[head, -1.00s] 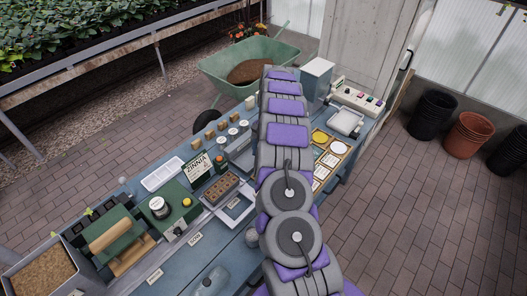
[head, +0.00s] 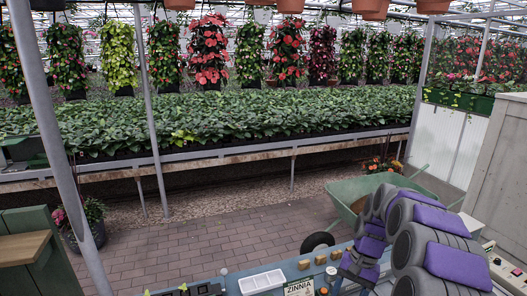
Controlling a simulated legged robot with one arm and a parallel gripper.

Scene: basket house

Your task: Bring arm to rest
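My grey and purple arm rises from the lower right corner of the head view. It bends over near the wheelbarrow, and its far links point down towards the workbench (head: 232,284). My gripper cannot be made out; the far end of the arm runs down to the bottom edge of the picture. No object can be seen held.
A white tray (head: 262,281), a ZINNIA sign (head: 299,288) and small brown blocks (head: 304,265) are on the bench. A green wheelbarrow (head: 345,196) stands behind it. A long plant bed (head: 240,120) crosses the back. Brick floor (head: 190,247) lies clear at left centre.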

